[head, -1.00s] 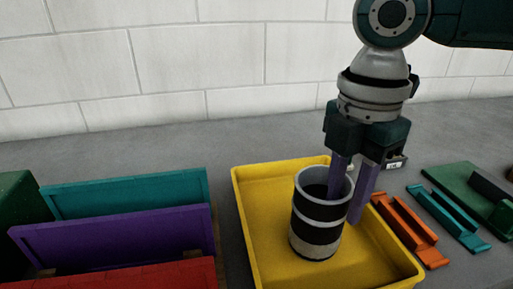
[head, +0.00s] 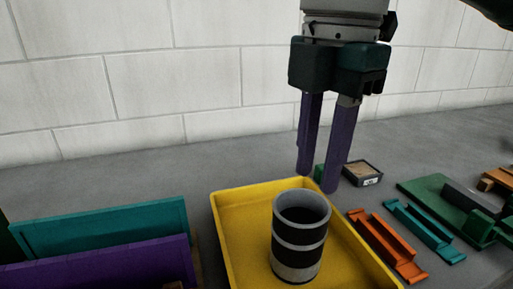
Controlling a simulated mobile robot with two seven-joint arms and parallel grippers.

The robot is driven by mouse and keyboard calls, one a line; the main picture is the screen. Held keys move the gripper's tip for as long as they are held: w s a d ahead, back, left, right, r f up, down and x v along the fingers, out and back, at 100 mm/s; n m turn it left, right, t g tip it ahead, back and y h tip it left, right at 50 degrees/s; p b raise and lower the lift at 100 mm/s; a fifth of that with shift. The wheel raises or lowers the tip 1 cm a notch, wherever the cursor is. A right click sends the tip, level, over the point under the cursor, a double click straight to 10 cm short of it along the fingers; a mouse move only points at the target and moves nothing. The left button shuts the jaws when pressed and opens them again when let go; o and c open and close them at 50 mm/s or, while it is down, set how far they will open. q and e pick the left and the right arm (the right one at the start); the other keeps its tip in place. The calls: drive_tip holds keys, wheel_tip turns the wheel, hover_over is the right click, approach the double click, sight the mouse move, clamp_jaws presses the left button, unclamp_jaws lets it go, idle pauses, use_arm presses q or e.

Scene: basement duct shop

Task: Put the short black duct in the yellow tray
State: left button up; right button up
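The short black duct (head: 299,240), a black cylinder with grey bands and an open top, stands upright inside the yellow tray (head: 243,260). The tray's lower part is cut off by the picture's edge. My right gripper (head: 318,182) is above and behind the duct, apart from it. Its two purple fingers are spread and point down with nothing between them. My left gripper is not in view.
Left of the tray stand a teal panel (head: 110,228) and a purple panel (head: 105,265). To the right lie an orange bracket (head: 385,246), a teal bracket (head: 424,230) and a green piece (head: 440,205). A small box (head: 362,173) sits behind the tray.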

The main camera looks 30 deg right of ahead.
drive_tip(key=s+a+f+m+t+y, duration=0.25)
drive_tip(key=s+a+f+m, duration=0.4)
drive_tip(key=a+f, duration=0.45)
drive_tip(key=s+d+f+m+h, duration=0.2)
drive_tip(key=s+d+m, duration=0.5)
drive_tip(key=m, duration=0.3)
drive_tip(key=shift+s+d+f+t, duration=0.2)
drive_tip(key=shift+s+d+t, duration=0.15)
drive_tip(key=shift+s, duration=0.2)
drive_tip(key=shift+h, duration=0.25)
wheel_tip(320, 180, up, 42)
drive_tip(key=p, duration=4.2)
drive_tip(key=shift+a+f, duration=0.1)
